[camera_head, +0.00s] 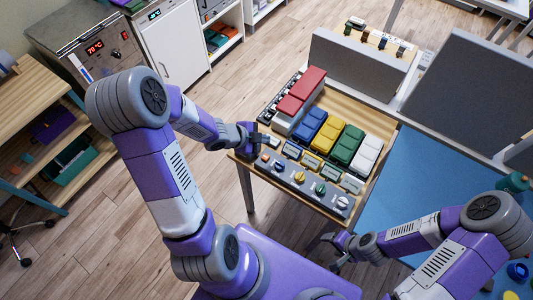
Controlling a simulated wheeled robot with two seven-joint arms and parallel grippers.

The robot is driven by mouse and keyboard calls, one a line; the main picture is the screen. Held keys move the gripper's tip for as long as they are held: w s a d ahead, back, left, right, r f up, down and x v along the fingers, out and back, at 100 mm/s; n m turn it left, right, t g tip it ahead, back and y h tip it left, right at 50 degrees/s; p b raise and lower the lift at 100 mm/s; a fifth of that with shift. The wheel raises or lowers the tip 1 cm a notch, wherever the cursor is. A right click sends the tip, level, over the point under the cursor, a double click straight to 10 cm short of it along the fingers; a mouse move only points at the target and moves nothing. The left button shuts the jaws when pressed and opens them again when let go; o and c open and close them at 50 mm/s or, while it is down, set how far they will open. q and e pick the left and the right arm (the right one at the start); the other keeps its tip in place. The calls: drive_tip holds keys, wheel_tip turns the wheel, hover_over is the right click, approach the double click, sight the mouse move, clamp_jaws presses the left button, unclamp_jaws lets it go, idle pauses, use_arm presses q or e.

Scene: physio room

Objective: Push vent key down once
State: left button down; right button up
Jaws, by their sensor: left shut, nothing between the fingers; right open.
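A wooden-topped table (347,104) carries a grey control panel (306,183) with several small knobs and keys along its front. Behind it stand red (301,92), blue (317,124), yellow (329,133), green (347,145) and white (366,156) blocks. Which part is the vent key cannot be told; any labels are too small to read. My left gripper (259,147) is shut and empty at the left end of the panel; whether it touches anything is unclear. My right gripper (331,253) is open and empty, in front of the table and below the panel's right end.
A blue surface (420,180) adjoins the table on the right, with a green bottle (513,182) at its far side. Grey dividers (357,70) stand behind the blocks. A wooden shelf (35,115) is at the left. Open wooden floor (110,240) lies left of the table.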

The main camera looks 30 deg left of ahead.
sight(263, 158)
use_arm(q)
drive_tip(key=shift+f, duration=0.15)
wheel_tip(263, 158, down, 9)
drive_tip(key=b, duration=0.8)
drive_tip(key=shift+r, duration=0.2)
drive_tip(key=shift+b, duration=0.3)
idle(1.3)
drive_tip(key=shift+f+b, duration=0.3)
drive_tip(key=shift+f, duration=0.1)
drive_tip(key=shift+f+b, duration=0.45)
drive_tip(key=shift+f, duration=0.1)
idle(0.6)
drive_tip(key=shift+r, duration=0.1)
drive_tip(key=shift+r+p, duration=0.9)
drive_tip(key=shift+p, duration=0.05)
drive_tip(key=shift+r, duration=0.1)
